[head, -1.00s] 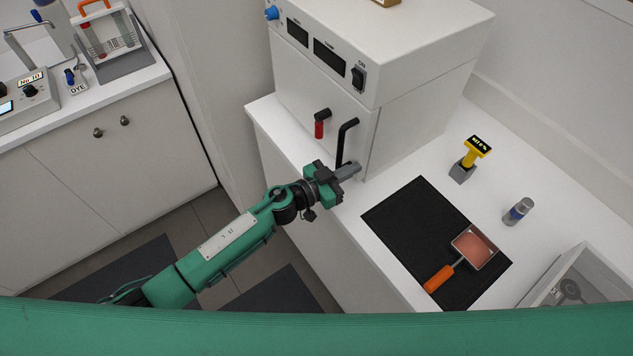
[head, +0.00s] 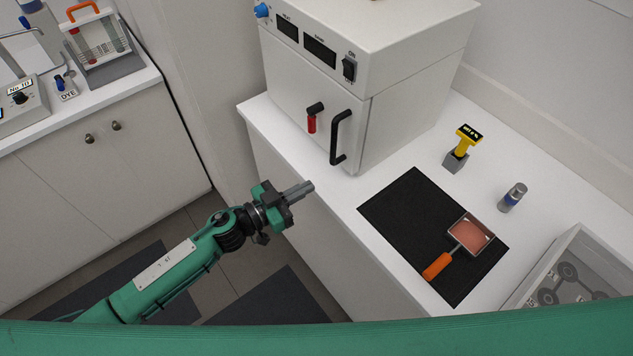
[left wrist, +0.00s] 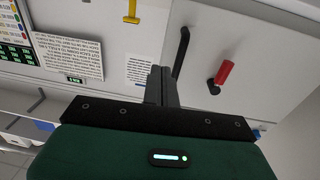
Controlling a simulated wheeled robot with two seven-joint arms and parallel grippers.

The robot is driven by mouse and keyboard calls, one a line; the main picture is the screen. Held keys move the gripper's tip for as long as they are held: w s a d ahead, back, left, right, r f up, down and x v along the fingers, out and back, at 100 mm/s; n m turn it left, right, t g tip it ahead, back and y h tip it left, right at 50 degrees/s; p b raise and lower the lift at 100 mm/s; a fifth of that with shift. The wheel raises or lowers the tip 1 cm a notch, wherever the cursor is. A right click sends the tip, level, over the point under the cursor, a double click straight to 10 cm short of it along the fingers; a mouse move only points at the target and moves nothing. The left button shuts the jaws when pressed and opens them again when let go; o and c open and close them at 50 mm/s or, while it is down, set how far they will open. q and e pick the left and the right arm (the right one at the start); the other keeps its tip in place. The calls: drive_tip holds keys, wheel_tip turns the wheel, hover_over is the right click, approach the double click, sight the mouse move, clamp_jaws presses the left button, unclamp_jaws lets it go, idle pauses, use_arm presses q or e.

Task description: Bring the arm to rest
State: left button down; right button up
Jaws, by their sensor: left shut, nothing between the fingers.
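My left gripper (head: 302,191) is shut and empty. In the head view it hangs in front of the counter's edge, below and to the left of the oven's black door handle (head: 340,137), apart from it. In the left wrist view the closed fingers (left wrist: 161,86) point toward the oven front, with the black handle (left wrist: 181,52) and the red latch (left wrist: 221,73) beyond them. My right gripper is not in view.
The white oven (head: 400,110) stands on the counter, its door shut. A black mat (head: 395,215) holds an orange-handled square pan (head: 470,234). A yellow-topped device (head: 462,146), a small jar (head: 512,197) and a clear-topped box (head: 590,265) are at right. Floor space lies below the arm.

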use_arm(q)
drive_tip(key=w+a+f+n+t+y, duration=0.2)
drive_tip(key=a+f+n+y, duration=0.15)
drive_tip(key=a+f, duration=0.45)
drive_tip(key=w+a+f+n+t+y, duration=0.1)
drive_tip(key=a+f+n+y, duration=0.2)
drive_tip(key=f, duration=0.9)
drive_tip(key=s+a+f+g+y, duration=0.1)
drive_tip(key=s+a+f+y, duration=0.25)
drive_tip(key=f, duration=0.45)
drive_tip(key=s+a+f+g+y, duration=0.1)
drive_tip(key=s+a+f+y, duration=0.1)
drive_tip(key=s+a+f, duration=0.4)
drive_tip(key=s+a+f+n+g+y, duration=0.1)
drive_tip(key=s+a+f+g, duration=0.1)
drive_tip(key=s+f, duration=0.65)
drive_tip(key=s+a+f+n+g+y, duration=0.1)
drive_tip(key=s+a+f+g+y, duration=0.15)
drive_tip(key=s+f, duration=0.6)
drive_tip(key=s+f+g, duration=0.2)
drive_tip(key=s, duration=0.8)
drive_tip(key=s+f+g, duration=0.2)
drive_tip(key=s+f, duration=0.1)
drive_tip(key=s, duration=0.7)
drive_tip(key=shift+d+n+g, duration=0.2)
drive_tip(key=shift+n+g, duration=0.15)
drive_tip(key=shift+n, duration=0.1)
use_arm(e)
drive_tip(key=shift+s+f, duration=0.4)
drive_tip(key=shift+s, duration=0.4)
